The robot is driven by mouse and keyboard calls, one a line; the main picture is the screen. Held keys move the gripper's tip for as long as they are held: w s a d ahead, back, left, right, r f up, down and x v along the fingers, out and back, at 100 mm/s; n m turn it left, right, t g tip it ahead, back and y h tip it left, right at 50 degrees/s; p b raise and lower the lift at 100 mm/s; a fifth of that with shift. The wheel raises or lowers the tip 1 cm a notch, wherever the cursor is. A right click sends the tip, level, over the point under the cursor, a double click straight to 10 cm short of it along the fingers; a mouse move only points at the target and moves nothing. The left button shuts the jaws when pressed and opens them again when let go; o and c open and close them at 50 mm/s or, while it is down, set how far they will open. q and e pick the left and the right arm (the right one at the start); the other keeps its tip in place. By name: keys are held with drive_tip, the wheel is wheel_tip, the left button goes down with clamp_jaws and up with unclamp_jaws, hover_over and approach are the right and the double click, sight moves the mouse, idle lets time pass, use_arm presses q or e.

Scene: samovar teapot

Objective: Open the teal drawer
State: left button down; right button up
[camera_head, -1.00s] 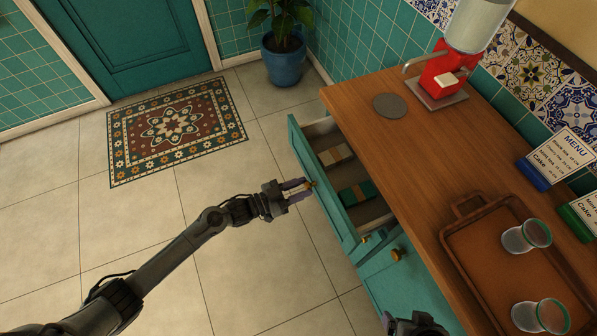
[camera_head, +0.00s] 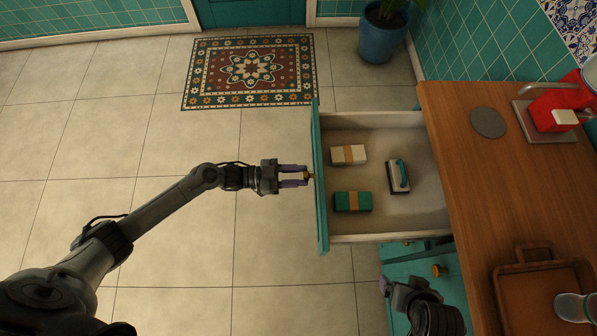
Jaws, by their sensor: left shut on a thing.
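The teal drawer (camera_head: 321,215) stands pulled well out to the left from the wooden counter, its inside plainly in view. My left gripper (camera_head: 305,176) is at the middle of the drawer front, shut on the small brass drawer knob (camera_head: 311,175). My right gripper (camera_head: 387,285) shows in part at the lower right, below the drawer and beside the teal cabinet; its fingers are too unclear to tell their state. Inside the drawer lie a white box with a tan band (camera_head: 348,155), a green box with a tan band (camera_head: 352,202) and a teal-handled white item (camera_head: 398,177).
The wooden counter (camera_head: 455,160) fills the right side, with a grey disc (camera_head: 488,122), a red machine (camera_head: 560,110) and a brown tray (camera_head: 510,290) with a glass (camera_head: 572,307). A brass knob (camera_head: 439,270) is on the lower cabinet. The tiled floor left of the drawer is clear.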

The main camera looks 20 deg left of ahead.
use_arm(q)
drive_tip(key=shift+a+r, duration=0.1)
drive_tip(key=c, duration=0.8)
unclamp_jaws()
drive_tip(key=shift+o, duration=0.2)
drive_tip(key=p+v, duration=0.1)
drive_tip(key=v, duration=0.9)
drive_tip(key=shift+s+a+p, duration=0.2)
drive_tip(key=shift+a+p, duration=0.1)
drive_tip(key=shift+a, duration=0.05)
